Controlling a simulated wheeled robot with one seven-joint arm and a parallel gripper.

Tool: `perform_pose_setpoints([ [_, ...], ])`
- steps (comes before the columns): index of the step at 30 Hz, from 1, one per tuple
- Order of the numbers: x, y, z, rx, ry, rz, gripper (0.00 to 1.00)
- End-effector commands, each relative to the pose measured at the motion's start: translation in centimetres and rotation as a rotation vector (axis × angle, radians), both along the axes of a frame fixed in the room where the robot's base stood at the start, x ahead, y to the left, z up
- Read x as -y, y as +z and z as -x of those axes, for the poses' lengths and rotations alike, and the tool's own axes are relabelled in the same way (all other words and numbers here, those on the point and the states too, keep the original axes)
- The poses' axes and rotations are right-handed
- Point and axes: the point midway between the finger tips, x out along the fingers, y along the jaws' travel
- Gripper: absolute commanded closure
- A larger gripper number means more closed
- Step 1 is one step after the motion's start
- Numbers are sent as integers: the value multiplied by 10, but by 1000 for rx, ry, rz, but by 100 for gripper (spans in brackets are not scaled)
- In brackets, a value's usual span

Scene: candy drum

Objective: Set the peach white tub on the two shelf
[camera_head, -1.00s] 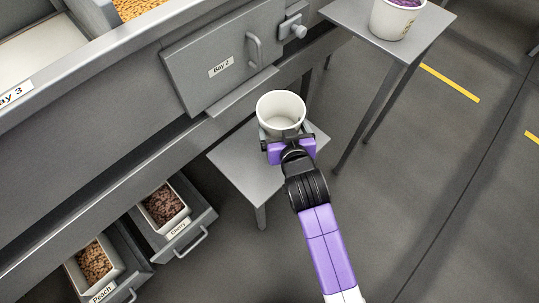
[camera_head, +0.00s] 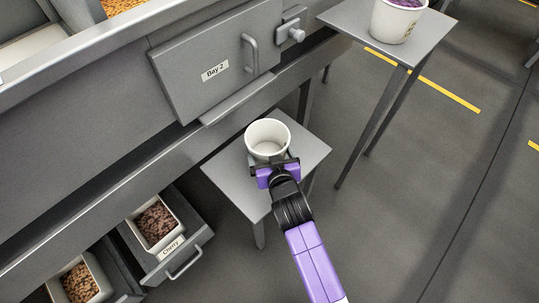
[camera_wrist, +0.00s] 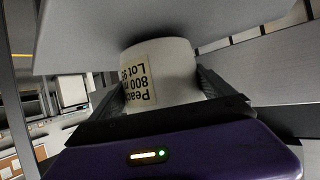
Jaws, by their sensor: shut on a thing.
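The white tub (camera_head: 268,149) is upright, and its open top shows an empty white inside. In the wrist view the tub (camera_wrist: 175,68) bears a label with "Peach", "800" and "Lot". My gripper (camera_head: 276,166) is shut on the tub, with a finger on each side of it. The tub is over the small grey shelf (camera_head: 233,185) below the Bay 2 door. In the wrist view the tub's narrow end is at or very near the shelf surface (camera_wrist: 90,40); I cannot tell whether they touch.
The Bay 2 door (camera_head: 190,85) with its handle is behind the shelf. A taller grey stand (camera_head: 350,20) at the right bears a white tub of purple pieces (camera_head: 396,22). Open drawers at the lower left hold the Cherry bin (camera_head: 172,240) and a bin of tan pieces (camera_head: 80,283).

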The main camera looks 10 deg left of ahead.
Motion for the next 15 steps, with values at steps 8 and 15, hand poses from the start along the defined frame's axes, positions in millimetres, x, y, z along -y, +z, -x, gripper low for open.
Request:
perform_pose_setpoints([
  [8, 0, -9, 0, 2, 1, -1, 81],
  [15, 0, -12, 0, 1, 1, -1, 0],
])
